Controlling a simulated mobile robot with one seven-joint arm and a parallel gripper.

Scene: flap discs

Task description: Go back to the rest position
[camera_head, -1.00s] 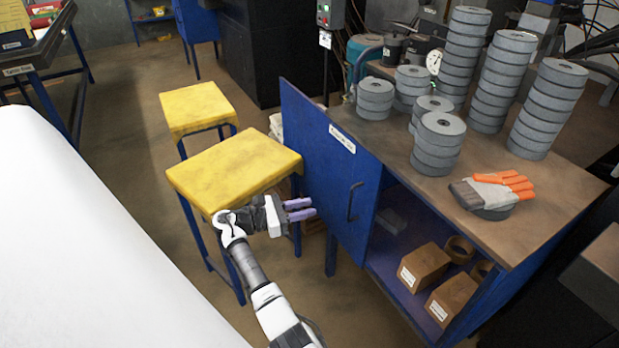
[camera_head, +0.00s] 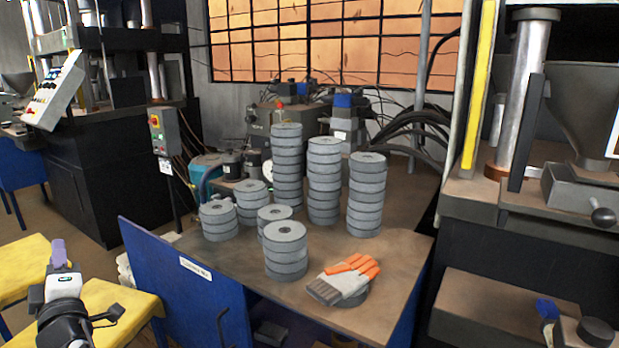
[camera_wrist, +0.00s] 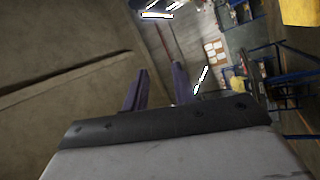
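My gripper (camera_head: 59,252) is at the lower left of the head view, raised in front of the yellow-topped stools, with its purple fingers pointing up. In the wrist view my gripper (camera_wrist: 161,78) shows its two purple fingers apart with nothing between them. Stacks of grey flap discs (camera_head: 286,250) stand on the brown top of the blue cabinet (camera_head: 372,312), to the right of my gripper. An orange and grey glove (camera_head: 346,279) lies on a disc near the cabinet's front corner. My gripper touches none of these.
Yellow-topped stools (camera_head: 113,302) stand below and beside my gripper. The blue cabinet door (camera_head: 187,290) hangs open towards them. Dark machines (camera_head: 70,160) stand at the left back and a press (camera_head: 520,170) at the right. The wrist view shows mostly wall and ceiling.

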